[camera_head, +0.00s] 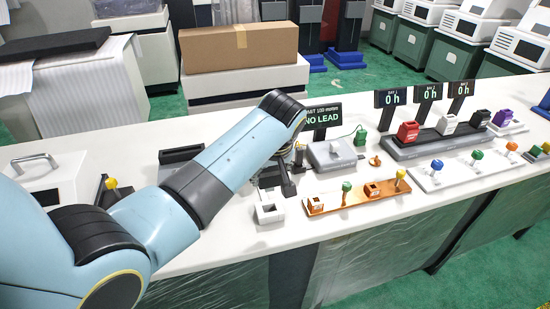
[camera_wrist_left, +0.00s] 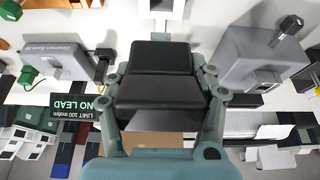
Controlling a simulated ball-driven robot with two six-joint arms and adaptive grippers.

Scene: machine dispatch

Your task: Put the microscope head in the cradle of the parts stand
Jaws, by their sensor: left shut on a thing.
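My left gripper (camera_head: 285,185) reaches down over the white bench, left of the grey instrument box. In the left wrist view my left gripper (camera_wrist_left: 160,70) has its fingers closed on the sides of a black block, which I take to be the microscope head (camera_wrist_left: 160,90). In the head view the arm and fingers mostly hide it. I cannot clearly pick out the parts stand or its cradle. A grey block with a dark post (camera_wrist_left: 255,60) stands to the right in the wrist view. My right gripper is not in view.
A small white open holder (camera_head: 268,211) and an orange board (camera_head: 330,200) lie in front of the gripper. The grey instrument box (camera_head: 332,154) and NO LEAD display (camera_head: 322,114) stand right and behind. A dark slotted box (camera_head: 181,155) is left, partly behind my arm.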

